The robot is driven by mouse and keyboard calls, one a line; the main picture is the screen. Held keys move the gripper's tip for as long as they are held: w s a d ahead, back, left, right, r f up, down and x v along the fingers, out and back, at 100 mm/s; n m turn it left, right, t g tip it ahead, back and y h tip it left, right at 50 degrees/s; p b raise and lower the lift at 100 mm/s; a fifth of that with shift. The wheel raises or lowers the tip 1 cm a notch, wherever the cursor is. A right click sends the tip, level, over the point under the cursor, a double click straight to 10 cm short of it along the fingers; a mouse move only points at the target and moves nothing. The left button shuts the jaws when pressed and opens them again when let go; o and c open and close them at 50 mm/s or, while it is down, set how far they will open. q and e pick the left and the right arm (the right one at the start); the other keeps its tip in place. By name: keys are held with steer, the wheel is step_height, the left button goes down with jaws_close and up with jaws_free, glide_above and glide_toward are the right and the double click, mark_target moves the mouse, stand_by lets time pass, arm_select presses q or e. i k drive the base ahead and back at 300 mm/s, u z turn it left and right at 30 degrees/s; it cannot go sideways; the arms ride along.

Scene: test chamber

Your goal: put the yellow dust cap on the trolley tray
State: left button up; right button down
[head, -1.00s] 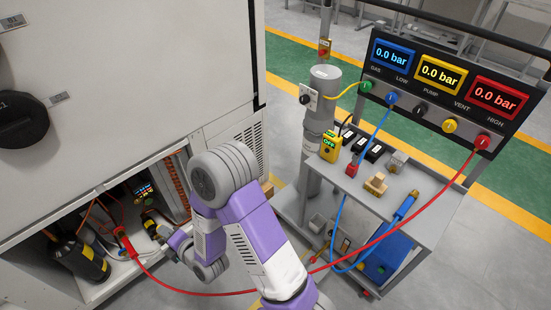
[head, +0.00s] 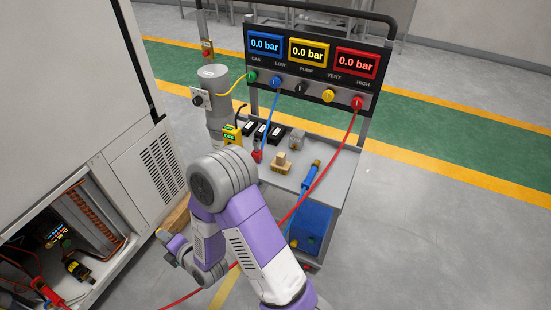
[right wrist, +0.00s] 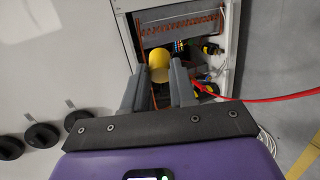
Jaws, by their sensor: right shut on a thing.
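The yellow dust cap (right wrist: 159,65) is between the fingertips of my right gripper (right wrist: 160,80) in the right wrist view, with the gripper shut on it. In the head view the right gripper (head: 168,240) is beside the open cabinet, to its right, and the cap is too small to make out clearly there. The trolley tray (head: 337,190) is the grey top of the trolley, to the right of and beyond the gripper. My left gripper is not in view.
A red hose (head: 325,170) hangs across the tray from the gauge panel (head: 310,70). The open cabinet bay (head: 60,235) lies at left.

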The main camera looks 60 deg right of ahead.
mark_target(331, 191)
steer(key=z, duration=1.6)
